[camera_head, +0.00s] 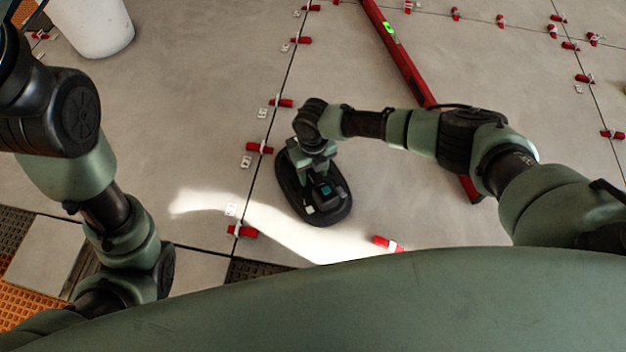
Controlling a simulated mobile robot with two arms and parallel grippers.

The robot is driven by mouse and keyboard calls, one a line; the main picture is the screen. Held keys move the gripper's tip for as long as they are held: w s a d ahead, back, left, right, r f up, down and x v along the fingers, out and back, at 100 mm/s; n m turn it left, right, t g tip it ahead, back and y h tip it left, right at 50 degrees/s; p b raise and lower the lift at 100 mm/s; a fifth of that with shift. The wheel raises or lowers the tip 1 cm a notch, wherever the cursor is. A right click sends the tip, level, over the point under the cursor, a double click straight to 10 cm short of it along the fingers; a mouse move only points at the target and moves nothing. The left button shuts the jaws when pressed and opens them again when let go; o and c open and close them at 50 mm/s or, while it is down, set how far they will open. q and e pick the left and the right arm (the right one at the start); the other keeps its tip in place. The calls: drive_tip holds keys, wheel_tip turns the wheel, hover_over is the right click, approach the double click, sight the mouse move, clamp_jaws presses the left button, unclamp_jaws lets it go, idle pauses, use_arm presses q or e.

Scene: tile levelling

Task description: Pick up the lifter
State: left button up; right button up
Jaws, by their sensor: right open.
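The lifter (328,203) is a dark oval pad with a small black unit and a teal display on top. It lies flat on the grey tile floor near the middle of the view. My right gripper (317,162) is over the far part of the lifter, pointing down at it, and it is open. The gripper and wrist cover part of the lifter's top, so I cannot tell whether the fingers are around its handle. My left arm runs down the left side; its gripper is not visible.
Red levelling wedges (259,148) with white clips line the tile joints. A long red level (400,58) lies to the right, passing under my right arm. A white bucket (92,28) stands at top left. Orange and dark grids (22,303) show at lower left.

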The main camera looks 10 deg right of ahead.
clamp_jaws()
drive_tip(key=shift+r, duration=0.1)
drive_tip(key=shift+w, duration=0.1)
